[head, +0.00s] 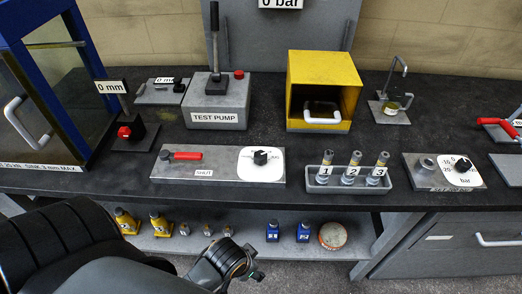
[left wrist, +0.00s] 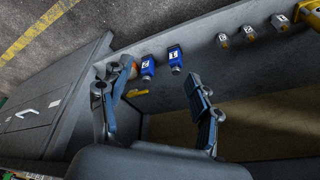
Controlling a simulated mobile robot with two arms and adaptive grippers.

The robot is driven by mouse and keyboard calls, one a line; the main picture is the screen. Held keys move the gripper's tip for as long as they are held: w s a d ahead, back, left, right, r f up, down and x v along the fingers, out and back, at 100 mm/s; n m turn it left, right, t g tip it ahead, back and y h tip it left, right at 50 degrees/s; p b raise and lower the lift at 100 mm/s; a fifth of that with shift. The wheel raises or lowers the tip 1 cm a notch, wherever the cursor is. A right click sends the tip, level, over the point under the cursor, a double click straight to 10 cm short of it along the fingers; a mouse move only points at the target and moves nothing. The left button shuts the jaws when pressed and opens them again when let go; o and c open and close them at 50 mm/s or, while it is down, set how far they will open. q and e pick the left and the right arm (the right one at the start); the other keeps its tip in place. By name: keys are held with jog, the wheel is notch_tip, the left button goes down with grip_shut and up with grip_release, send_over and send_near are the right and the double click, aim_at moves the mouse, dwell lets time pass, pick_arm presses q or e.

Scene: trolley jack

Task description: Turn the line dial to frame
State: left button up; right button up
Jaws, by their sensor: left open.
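The dial that seems to be the line dial is a black knob (head: 261,157) on a round-cornered white face. It sits at the right end of a grey plate (head: 222,178) that also bears a red lever and a SHUT label. The knob's setting and the face's lettering are too small to read surely. My left gripper (head: 248,272) is low in the head view, in front of the bench edge and below the plate, apart from the dial. In the left wrist view the left gripper (left wrist: 158,98) is open with nothing between its fingers. My right gripper is not in view.
The grey test pump (head: 218,112) and yellow box (head: 322,62) stand behind the plate. A tray (head: 345,187) of numbered cylinders and a bar dial plate (head: 430,181) are to the right. A lower shelf (head: 262,246) holds yellow and blue bottles.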

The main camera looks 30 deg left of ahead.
pick_arm(q)
jog(key=w+d+r+m+t, duration=0.1)
jog(key=w+r+m+t, duration=0.2)
jog(key=w+r+t, duration=0.75)
jog(key=w+r+m+t, duration=0.35)
jog(key=w+r, duration=0.95)
jog(key=r, duration=0.8)
jog(key=d+r+m+t+h, duration=0.2)
jog(key=d+r+m+h, duration=0.85)
jog(key=m+h, duration=0.2)
jog(key=d+r+m+g+h, duration=0.2)
jog(key=m+g+h, duration=0.15)
jog(key=m, duration=0.25)
jog(key=m+g+y, duration=1.4)
jog(key=g+y, duration=0.2)
send_over(261, 154)
notch_tip(261, 154, down, 13)
jog(key=shift+m, duration=0.3)
notch_tip(261, 154, down, 13)
jog(key=p, duration=0.4)
jog(key=shift+f, duration=0.2)
